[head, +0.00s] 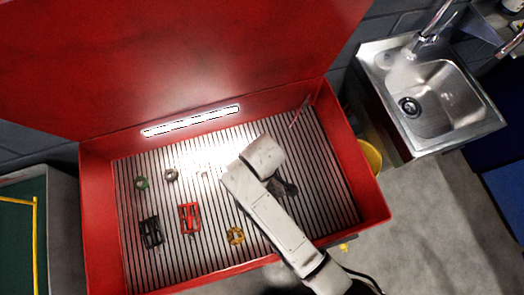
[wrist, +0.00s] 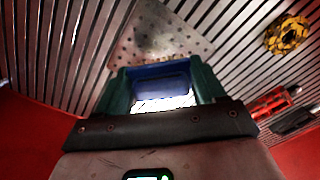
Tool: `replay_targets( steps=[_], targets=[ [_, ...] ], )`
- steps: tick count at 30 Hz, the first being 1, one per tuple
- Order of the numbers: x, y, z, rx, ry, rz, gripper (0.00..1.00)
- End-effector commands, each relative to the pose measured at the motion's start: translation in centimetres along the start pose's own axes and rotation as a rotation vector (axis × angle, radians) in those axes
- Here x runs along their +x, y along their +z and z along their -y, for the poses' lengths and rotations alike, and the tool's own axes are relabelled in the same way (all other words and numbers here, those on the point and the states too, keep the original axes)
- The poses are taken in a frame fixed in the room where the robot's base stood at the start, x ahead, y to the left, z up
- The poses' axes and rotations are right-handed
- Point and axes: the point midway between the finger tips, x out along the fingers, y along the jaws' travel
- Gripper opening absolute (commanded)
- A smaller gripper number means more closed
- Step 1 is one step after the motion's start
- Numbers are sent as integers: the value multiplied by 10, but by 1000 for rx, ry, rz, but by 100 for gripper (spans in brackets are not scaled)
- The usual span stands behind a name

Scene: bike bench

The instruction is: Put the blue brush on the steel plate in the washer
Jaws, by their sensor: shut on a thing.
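The blue brush (wrist: 160,71) is between the green fingers of my gripper (wrist: 162,84) in the wrist view. The gripper is shut on it, and pale bristles show below the blue part. The steel plate (wrist: 135,45), grey with rows of small holes and a dark smudge, lies on the slats just beyond the brush. I cannot tell whether the brush touches the plate. In the head view my arm reaches over the middle of the red washer (head: 98,215) and hides the brush.
On the slatted floor lie a red pedal (head: 189,217), a black pedal (head: 151,232), a yellow sprocket (head: 235,235), a green ring (head: 141,183) and a grey ring (head: 170,174). Red walls surround the floor. A steel sink (head: 440,95) stands outside at right.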

Motion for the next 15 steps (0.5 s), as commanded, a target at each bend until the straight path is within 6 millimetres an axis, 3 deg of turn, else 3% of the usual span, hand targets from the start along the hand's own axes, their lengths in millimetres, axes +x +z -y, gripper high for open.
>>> replay_targets(
  steps=[9,15],
  targets=[
    [34,-5,-3,-1,-1,1,34],
    [38,-5,-4,0,0,-1,34]
  ],
)
